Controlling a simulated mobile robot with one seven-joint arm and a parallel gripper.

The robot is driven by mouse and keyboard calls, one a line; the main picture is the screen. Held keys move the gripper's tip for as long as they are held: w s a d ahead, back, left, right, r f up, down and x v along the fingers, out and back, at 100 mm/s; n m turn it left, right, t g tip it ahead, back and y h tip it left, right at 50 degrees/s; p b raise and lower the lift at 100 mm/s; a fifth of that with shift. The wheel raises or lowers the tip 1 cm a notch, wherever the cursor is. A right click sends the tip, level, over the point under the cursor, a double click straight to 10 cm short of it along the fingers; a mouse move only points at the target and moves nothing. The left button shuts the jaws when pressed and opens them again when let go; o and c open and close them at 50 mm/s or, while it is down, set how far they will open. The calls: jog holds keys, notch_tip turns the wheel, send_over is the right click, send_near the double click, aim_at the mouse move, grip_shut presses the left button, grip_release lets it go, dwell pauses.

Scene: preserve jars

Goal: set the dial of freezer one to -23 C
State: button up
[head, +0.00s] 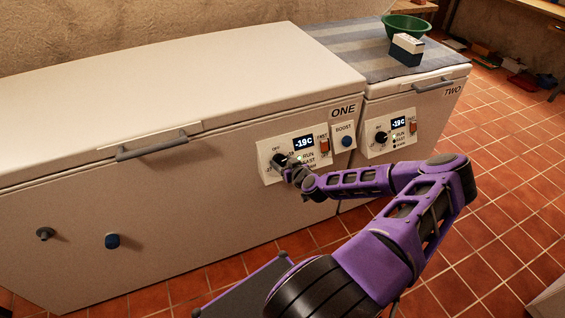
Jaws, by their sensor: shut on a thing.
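Freezer one (200,209) is the long white chest at the left, marked ONE. Its control panel (264,147) is on the front near the right end. The display (304,143) reads -19 C. My gripper (284,164) is at the panel's dial, left of the display, and is shut on it. The dial (279,159) is mostly hidden by my gripper, so its pointer cannot be read. The panel's lamps show beside my gripper, and a FAST switch (324,145) is at the panel's right.
A blue BOOST button (347,141) sits right of the panel. Freezer two (425,115), its display (398,122) also at -19 C, stands close at the right. A green bowl (405,26) and a box (407,47) are on its lid.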

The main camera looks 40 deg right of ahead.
jog(key=c, duration=0.4)
jog(key=shift+m+b, duration=0.3)
jog(key=shift+f+m+b, duration=0.1)
jog(key=shift+m+b, duration=0.6)
jog(key=shift+m, duration=0.4)
jog(key=m+b, duration=0.1)
jog(key=m, duration=0.1)
jog(key=shift+m+h, duration=0.4)
jog(key=m+b, duration=0.1)
jog(key=m, duration=0.4)
jog(key=shift+m+h+b, duration=0.3)
jog(key=shift+m+b, duration=0.1)
jog(key=m, duration=0.5)
jog(key=shift+g+h+b, duration=0.3)
jog(key=shift+g, duration=0.1)
jog(key=shift+m, duration=0.3)
